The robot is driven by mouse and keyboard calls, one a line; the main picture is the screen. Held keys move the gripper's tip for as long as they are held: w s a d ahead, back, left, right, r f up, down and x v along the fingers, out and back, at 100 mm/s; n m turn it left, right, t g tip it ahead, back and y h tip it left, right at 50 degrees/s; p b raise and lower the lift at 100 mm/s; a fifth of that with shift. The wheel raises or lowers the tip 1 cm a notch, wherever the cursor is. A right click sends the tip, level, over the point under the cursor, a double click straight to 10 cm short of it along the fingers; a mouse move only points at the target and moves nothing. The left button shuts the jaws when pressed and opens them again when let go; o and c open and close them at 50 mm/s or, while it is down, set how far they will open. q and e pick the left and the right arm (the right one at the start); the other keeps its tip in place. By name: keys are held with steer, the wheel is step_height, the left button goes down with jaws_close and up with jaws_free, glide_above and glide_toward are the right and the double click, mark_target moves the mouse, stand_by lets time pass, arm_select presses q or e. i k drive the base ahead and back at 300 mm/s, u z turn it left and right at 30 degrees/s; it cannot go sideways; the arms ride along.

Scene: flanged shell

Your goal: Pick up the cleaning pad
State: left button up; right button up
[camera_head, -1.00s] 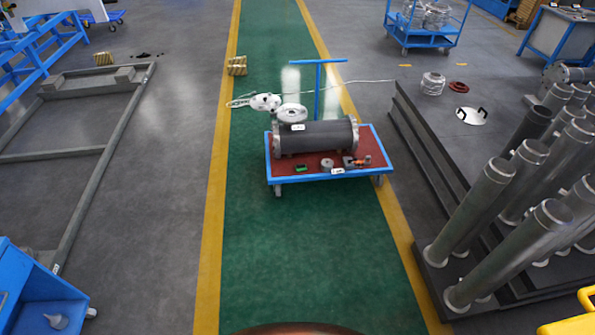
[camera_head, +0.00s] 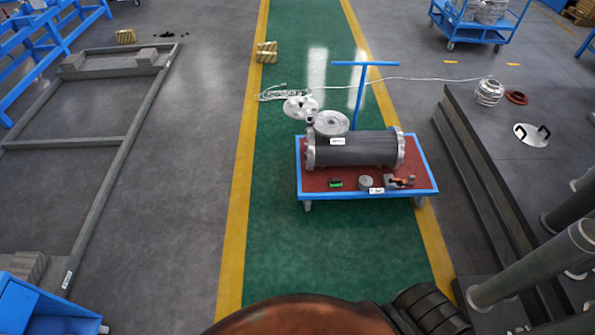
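A blue-framed cart (camera_head: 428,191) with a red top stands on the green lane. A dark grey cylindrical shell (camera_head: 355,148) with metal flanged ends lies across it. In front of the shell, near the cart's front edge, is a small green and dark item (camera_head: 336,183); it may be the cleaning pad, but it is too small to tell. Beside it are a small round grey part (camera_head: 366,182), a white label (camera_head: 376,190) and an orange and dark tool (camera_head: 399,182). Neither of my grippers is in view.
A blue T-handle (camera_head: 361,90) rises behind the cart, near round metal flanges (camera_head: 331,123). A dark stepped platform (camera_head: 500,160) with metal tubes (camera_head: 545,262) stands at the right. A grey floor frame (camera_head: 108,180) lies at the left. The green lane before the cart is clear.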

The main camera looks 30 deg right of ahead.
mark_target(333, 183)
steer(key=z, duration=0.05)
steer(key=i, duration=1.25)
steer(key=z, duration=0.7)
steer(key=i, duration=0.65)
steer(key=z, duration=0.4)
